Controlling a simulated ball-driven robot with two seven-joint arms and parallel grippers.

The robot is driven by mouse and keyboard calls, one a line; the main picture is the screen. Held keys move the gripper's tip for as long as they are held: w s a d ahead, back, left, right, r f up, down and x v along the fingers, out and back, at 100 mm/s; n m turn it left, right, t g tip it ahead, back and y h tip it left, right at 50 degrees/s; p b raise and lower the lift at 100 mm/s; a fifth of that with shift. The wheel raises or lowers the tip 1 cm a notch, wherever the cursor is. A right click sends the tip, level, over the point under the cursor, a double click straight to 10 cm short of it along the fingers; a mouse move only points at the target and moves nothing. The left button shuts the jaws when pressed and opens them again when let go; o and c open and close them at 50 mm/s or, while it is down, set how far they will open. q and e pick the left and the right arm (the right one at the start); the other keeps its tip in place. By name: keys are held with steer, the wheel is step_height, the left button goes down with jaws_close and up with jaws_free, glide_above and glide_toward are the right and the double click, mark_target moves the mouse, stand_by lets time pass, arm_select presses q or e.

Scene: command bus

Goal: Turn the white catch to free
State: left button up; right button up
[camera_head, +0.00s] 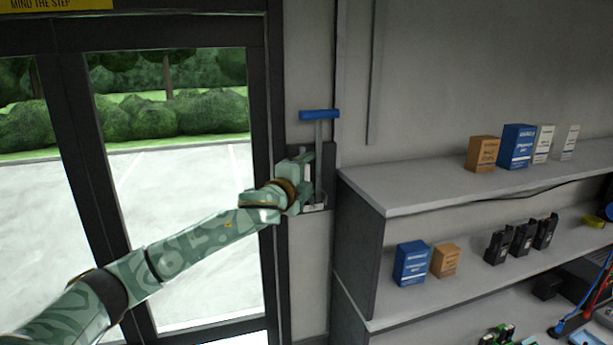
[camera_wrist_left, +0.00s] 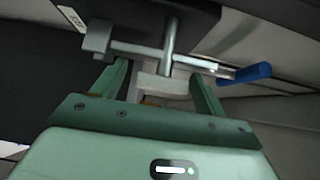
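The white catch (camera_wrist_left: 162,87) shows in the left wrist view as a pale block between the two green fingers of my left gripper (camera_wrist_left: 160,82). The fingers stand apart on either side of it; whether they touch it I cannot tell. In the head view my left gripper (camera_head: 299,172) is at the dark plate (camera_head: 327,160) beside the door frame and mostly hides the catch. A metal lever with a blue handle (camera_head: 319,115) stands upright there; the blue handle (camera_wrist_left: 245,74) is at the right in the wrist view. My right gripper is out of view.
A glazed door with a dark frame (camera_head: 272,100) is at the left. Grey shelves (camera_head: 420,195) stand close on the right, with boxes (camera_head: 518,147) above and black handsets (camera_head: 522,238) below. A small white label (camera_wrist_left: 72,18) is on the plate.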

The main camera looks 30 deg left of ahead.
arm_select(q)
steer(key=shift+s, duration=0.1)
steer(key=s+d+b, duration=0.1)
steer(key=s+b, duration=0.5)
steer(key=s, duration=1)
steer(key=shift+d+b, duration=0.2)
steer(key=shift+b, duration=0.15)
steer(key=shift+r, duration=0.1)
